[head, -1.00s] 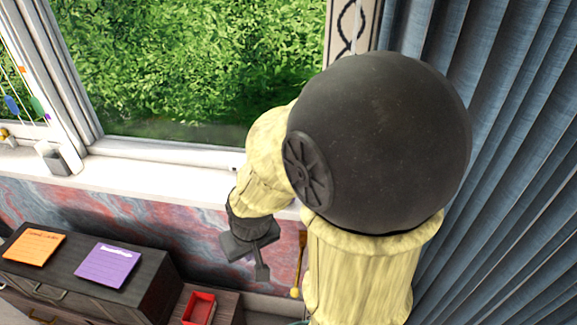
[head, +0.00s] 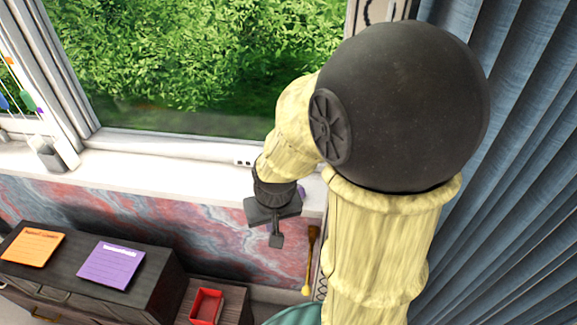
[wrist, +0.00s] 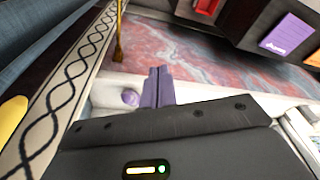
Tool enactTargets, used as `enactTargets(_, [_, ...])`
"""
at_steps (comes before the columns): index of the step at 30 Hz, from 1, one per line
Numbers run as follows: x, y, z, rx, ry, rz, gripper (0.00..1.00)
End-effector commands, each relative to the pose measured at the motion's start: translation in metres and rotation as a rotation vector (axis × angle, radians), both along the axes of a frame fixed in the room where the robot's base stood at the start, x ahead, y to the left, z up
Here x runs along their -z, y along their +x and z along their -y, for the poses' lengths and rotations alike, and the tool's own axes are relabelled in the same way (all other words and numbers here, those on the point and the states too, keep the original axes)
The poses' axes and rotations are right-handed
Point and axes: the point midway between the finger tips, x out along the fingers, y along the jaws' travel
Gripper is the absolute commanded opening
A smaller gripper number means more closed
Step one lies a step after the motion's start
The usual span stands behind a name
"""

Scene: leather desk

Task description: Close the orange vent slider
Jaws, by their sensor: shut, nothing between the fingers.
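I cannot make out an orange vent slider in either view. My gripper (head: 275,241) hangs in front of the marbled wall below the white windowsill (head: 150,178) in the head view. In the wrist view its two narrow fingers (wrist: 158,72) lie together, shut with nothing between them. A small purple knob-like thing (wrist: 130,97) shows on the white sill just left of the fingers. A bit of purple also shows behind my gripper in the head view (head: 301,192). My arm hides part of the sill and window frame.
A dark cabinet (head: 150,277) with an orange note (head: 33,247) and a purple note (head: 111,265) stands at lower left. A red tray (head: 207,307) sits beside it. Blue curtains (head: 510,200) hang at right. A brown-gold stick (head: 311,260) hangs near my arm.

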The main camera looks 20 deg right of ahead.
Motion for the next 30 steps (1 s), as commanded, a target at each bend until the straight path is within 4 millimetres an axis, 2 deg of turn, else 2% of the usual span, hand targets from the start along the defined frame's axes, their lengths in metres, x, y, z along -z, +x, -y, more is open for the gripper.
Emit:
enactTargets(8, [-0.004, 0.085, 0.046, 0.588, 0.061, -0.106, 0.0])
enactTargets(12, [0.0, 0.126, 0.08, 0.931, 0.054, -0.143, 0.0])
enactTargets(18, [0.007, 0.178, 0.126, 1.386, 0.001, -0.139, 0.0])
enactTargets(24, [0.015, 0.222, 0.158, 1.779, -0.086, -0.067, 0.0])
enactTargets(30, [0.021, 0.249, 0.169, 2.009, -0.146, 0.021, 0.0])
